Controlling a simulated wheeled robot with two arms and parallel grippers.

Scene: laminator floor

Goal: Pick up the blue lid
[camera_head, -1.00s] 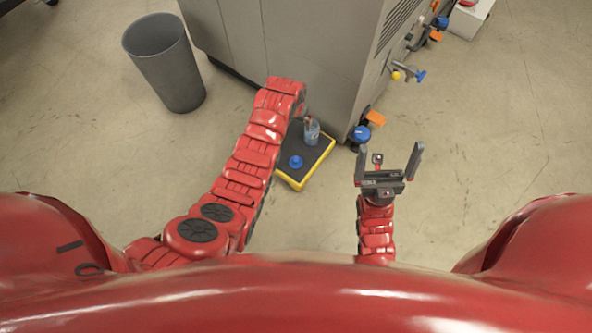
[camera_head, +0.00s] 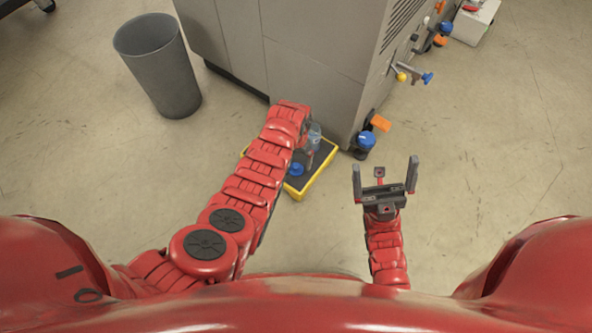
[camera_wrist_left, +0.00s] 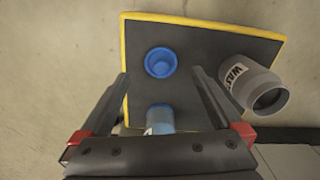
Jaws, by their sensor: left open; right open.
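The blue lid (camera_head: 296,169) lies on a dark mat with a yellow edge (camera_head: 320,177), beside the grey machine. In the left wrist view the lid (camera_wrist_left: 160,62) is a round blue piece with a raised centre, lying on the mat (camera_wrist_left: 200,28). My left gripper (camera_wrist_left: 160,74) is open, and the lid appears between and slightly beyond its fingertips without visible contact. In the head view my left arm hides that gripper's fingers. My right gripper (camera_head: 385,162) is open and empty, held over bare floor right of the mat.
A labelled grey container (camera_wrist_left: 250,85) is beside my left gripper's right finger. A light-blue object (camera_wrist_left: 160,118) shows between the fingers near the palm, partly hidden. The machine (camera_head: 305,70) with knobs stands behind the mat.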

